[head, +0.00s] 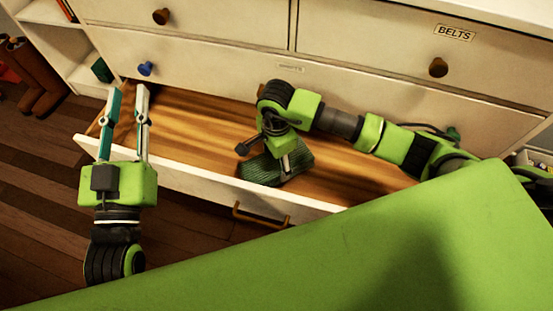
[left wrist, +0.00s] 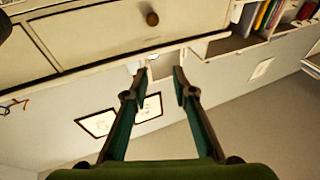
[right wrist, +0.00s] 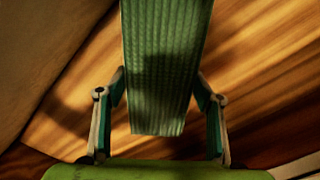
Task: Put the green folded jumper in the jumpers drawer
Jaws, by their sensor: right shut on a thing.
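The green folded jumper (head: 270,172) is knitted and ribbed and is inside the open drawer (head: 205,118), which has a bare wooden floor. My right gripper (head: 280,160) reaches down into the drawer and is shut on the jumper. In the right wrist view the jumper (right wrist: 160,65) stands between the two fingers, with the drawer floor behind it. I cannot tell whether it touches the floor. My left gripper (head: 128,92) is open and empty at the left end of the drawer. The left wrist view shows its fingers (left wrist: 159,74) apart with nothing between them.
The drawer's white front has a brass handle (head: 262,214). Above are closed drawers, one with a BELTS label (head: 454,32); a small label (head: 290,67) above the open drawer is unreadable. Brown boots (head: 42,85) stand at the left. The drawer floor around the jumper is clear.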

